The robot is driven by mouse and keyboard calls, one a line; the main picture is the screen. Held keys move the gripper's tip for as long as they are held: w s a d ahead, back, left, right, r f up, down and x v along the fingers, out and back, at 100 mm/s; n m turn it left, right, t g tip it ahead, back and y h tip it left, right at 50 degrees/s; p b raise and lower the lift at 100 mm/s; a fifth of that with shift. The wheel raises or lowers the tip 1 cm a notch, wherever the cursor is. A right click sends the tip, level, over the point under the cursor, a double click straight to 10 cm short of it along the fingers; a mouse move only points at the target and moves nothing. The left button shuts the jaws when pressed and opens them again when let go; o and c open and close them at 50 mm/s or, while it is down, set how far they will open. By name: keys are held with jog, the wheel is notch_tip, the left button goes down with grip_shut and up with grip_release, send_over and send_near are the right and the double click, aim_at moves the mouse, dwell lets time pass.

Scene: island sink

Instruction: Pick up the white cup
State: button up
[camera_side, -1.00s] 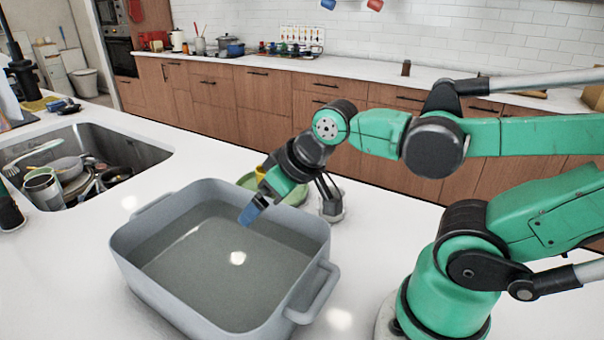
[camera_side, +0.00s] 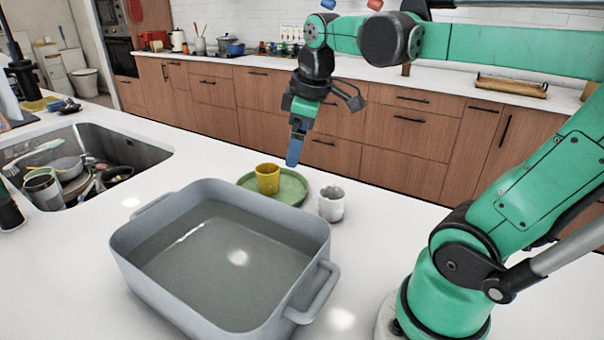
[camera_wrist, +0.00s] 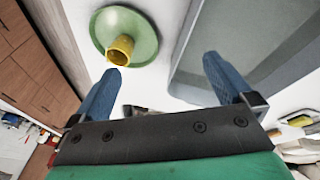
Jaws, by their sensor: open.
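The white cup (camera_side: 331,204) stands upright on the white counter in the side view, just right of a green plate and near the back right corner of the grey basin. I cannot make the cup out in the wrist view. My gripper (camera_side: 294,158) hangs above the counter, higher than the cup and to its left in the side view, pointing down. In the wrist view, its two blue fingers (camera_wrist: 163,67) are spread apart with nothing between them.
A yellow cup (camera_side: 267,179) stands on the green plate (camera_side: 292,189). The grey basin (camera_side: 322,240) holds water at the front. A sink (camera_side: 135,150) with dishes lies to the left. Counter right of the white cup is clear up to my base.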

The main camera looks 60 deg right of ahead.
jog(key=s+d+f+n+g+y, duration=0.1)
jog(key=d+n+g, duration=0.1)
jog(key=d, duration=0.3)
jog(key=s+d+f+n+g, duration=0.1)
jog(key=s+d+n+g, duration=0.1)
jog(key=d, duration=0.3)
send_near(332, 205)
jog(key=shift+n+t, duration=0.3)
jog(key=d+f, duration=0.1)
jog(key=f, duration=0.1)
jog(key=d+f, duration=0.1)
jog(key=f, duration=0.1)
jog(key=d+f, duration=0.1)
jog(key=f, duration=0.1)
jog(key=shift+w+f, duration=0.25)
jog(key=shift+w, duration=0.1)
jog(key=shift+f, duration=2.95)
jog(key=shift+c, duration=0.2)
jog(key=c, duration=1.2)
jog(key=shift+r, duration=0.1)
